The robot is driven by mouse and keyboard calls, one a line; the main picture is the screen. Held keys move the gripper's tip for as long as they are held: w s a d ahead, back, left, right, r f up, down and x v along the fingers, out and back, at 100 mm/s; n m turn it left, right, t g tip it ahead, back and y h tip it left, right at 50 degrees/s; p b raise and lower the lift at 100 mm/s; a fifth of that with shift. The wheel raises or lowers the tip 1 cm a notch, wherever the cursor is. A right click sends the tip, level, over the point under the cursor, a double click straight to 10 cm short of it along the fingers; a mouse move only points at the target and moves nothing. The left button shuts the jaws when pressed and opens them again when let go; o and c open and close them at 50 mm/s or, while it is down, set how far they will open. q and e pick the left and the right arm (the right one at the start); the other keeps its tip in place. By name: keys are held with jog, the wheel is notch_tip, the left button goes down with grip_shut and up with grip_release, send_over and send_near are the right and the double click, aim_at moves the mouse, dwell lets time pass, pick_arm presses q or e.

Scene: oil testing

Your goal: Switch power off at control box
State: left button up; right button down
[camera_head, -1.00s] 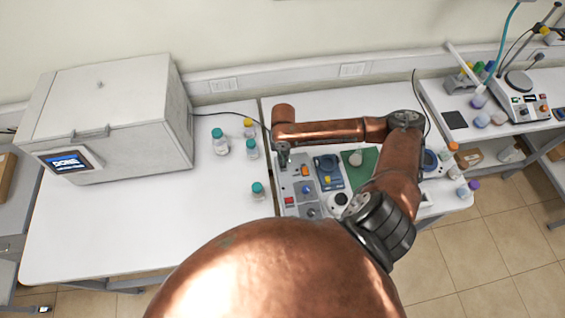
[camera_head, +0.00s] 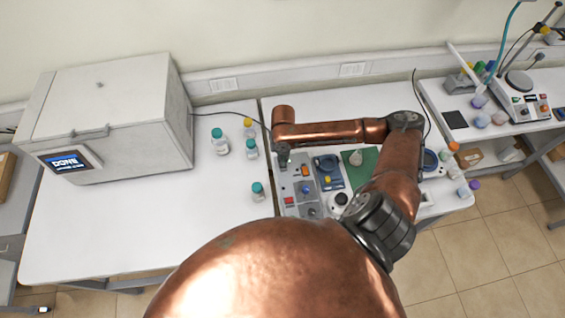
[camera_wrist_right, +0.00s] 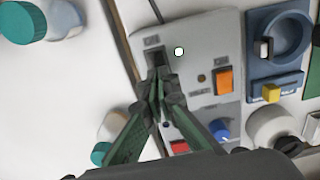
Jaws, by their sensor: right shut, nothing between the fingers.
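The grey control box (camera_head: 291,185) stands on the middle table and fills the centre of the right wrist view (camera_wrist_right: 207,38). It carries an orange rocker switch (camera_wrist_right: 222,80), a blue knob (camera_wrist_right: 219,130), a red part (camera_wrist_right: 179,147) and a small white round spot (camera_wrist_right: 179,51). A dark slot or switch (camera_wrist_right: 155,57) sits near its upper left corner. My right gripper (camera_wrist_right: 160,76) is shut and empty, with its tips right at this dark part. They partly hide it, so I cannot tell its position or whether they touch. In the head view the right gripper (camera_head: 283,161) shows small.
A blue device (camera_head: 328,173) stands right beside the control box. Several teal-capped bottles (camera_head: 220,145) stand to its left, with a large white box with a screen (camera_head: 115,120) beyond. My right arm covers the front middle. The table in front of the white box is clear.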

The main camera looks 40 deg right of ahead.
jog(key=shift+f, duration=0.75)
jog(key=shift+s+r, duration=0.1)
dwell(0.3)
notch_tip(320, 180, up, 7)
jog(key=p, duration=0.7)
dwell(0.7)
